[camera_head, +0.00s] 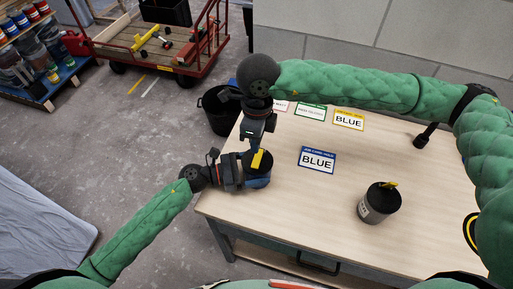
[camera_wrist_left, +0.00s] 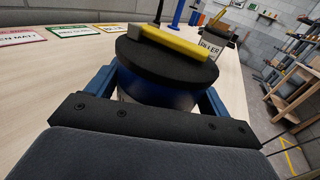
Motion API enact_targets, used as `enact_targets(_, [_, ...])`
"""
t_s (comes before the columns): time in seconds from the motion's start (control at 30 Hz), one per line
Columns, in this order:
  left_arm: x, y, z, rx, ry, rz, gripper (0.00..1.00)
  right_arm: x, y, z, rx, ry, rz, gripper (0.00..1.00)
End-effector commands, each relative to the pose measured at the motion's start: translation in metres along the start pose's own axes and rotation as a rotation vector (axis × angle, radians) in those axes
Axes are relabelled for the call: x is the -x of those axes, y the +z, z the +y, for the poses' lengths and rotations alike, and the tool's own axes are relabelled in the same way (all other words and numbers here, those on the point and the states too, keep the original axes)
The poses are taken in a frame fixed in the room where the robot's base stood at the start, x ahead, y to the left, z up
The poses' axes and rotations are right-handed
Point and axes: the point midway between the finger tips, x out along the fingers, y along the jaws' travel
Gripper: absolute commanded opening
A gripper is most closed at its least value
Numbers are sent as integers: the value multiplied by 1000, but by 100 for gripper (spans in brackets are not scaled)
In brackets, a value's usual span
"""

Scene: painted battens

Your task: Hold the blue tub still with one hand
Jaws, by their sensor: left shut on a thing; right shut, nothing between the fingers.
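The blue tub (camera_head: 258,182) stands near the left edge of the table, with a black lid (camera_head: 265,160) and a yellow bar (camera_head: 257,159) across the top. In the left wrist view the tub's blue side (camera_wrist_left: 160,92) shows under the lid, with the yellow bar (camera_wrist_left: 175,42) on it. My left gripper (camera_head: 250,176) is shut on the tub, one finger on each side. My right gripper (camera_head: 251,142) is shut and empty, pointing down just above and behind the lid; I cannot tell whether it touches.
A grey tub with a black lid (camera_head: 379,198) stands at the table's right. A BLUE job card (camera_head: 317,160) lies mid-table; several more cards lie along the back edge. A black bin (camera_head: 218,110) stands on the floor behind the table. The table's front middle (camera_head: 300,210) is clear.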

Motion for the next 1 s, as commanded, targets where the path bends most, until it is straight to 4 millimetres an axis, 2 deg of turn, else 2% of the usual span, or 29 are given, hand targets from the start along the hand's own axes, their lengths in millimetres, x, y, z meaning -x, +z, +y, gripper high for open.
enact_targets(0.2, [0,0,0,0,0,0,43,35,0,23,2,-2,-1,0])
enact_targets(0.4, [0,0,0,0,0,0,43,57,0,38,1,-1,-1,0])
enact_targets(0.6, [0,0,0,0,0,0,43,65,0,44,0,-1,1,0])
enact_targets(0.97, [0,0,0,0,0,0,43,66,0,44,0,-1,1,0])
enact_targets(1.0, [0,0,0,0,0,0,84,66,0,44,0,-1,1,0])
